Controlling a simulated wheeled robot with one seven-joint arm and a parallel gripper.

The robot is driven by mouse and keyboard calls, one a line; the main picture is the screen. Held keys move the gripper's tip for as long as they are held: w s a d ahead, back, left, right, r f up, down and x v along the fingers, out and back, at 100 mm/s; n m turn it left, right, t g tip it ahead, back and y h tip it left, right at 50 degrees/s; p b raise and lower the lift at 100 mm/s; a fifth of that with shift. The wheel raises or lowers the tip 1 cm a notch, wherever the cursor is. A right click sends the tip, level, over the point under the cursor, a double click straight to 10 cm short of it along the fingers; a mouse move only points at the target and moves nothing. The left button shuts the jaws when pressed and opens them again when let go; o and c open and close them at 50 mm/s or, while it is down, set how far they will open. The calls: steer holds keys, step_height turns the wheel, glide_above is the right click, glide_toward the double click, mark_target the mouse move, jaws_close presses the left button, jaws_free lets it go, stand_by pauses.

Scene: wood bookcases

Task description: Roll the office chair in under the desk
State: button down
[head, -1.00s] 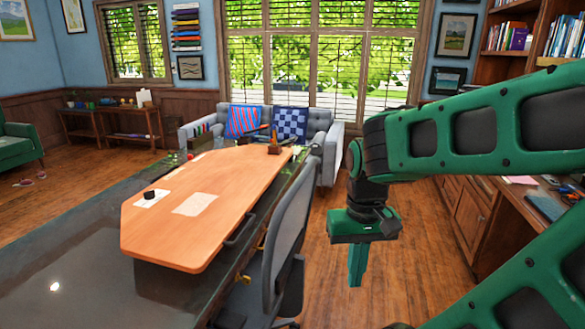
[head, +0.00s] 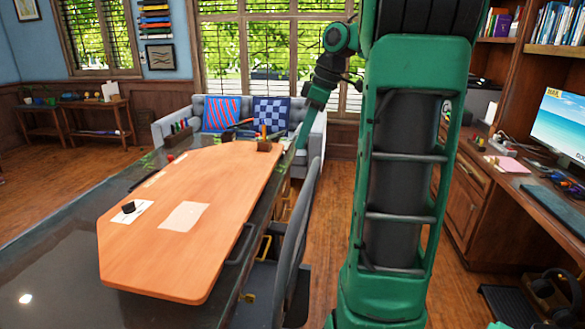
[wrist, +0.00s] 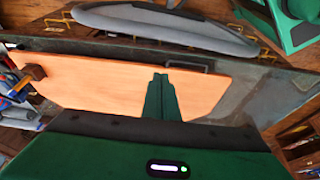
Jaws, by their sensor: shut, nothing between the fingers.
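The office chair (head: 297,232) stands at the right long side of the desk (head: 225,180), its grey back upright and facing the desk. Its seat lies close to the desk edge, partly hidden by the back. The desk has an orange wood top set on a dark glossy surface. My gripper (head: 303,133) is shut and empty, beyond the chair near the far right end of the desk. In the wrist view my shut fingers (wrist: 160,80) appear in front of the wood top (wrist: 110,85), and the chair back (wrist: 165,22) spans the upper edge, apart from the fingers.
A grey sofa (head: 170,122) with patterned cushions stands beyond the desk. A wooden counter (head: 535,195) with a monitor (head: 562,122) lines the right side. Wood floor shows between chair and counter, partly hidden by my arm. Headphones (head: 555,290) are at the lower right.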

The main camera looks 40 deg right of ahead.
steer(key=shift+s+f, duration=0.15)
steer(key=shift+f, duration=2.15)
steer(key=shift+s+f, duration=0.1)
steer(key=shift+f, duration=2.15)
steer(key=shift+s, duration=0.1)
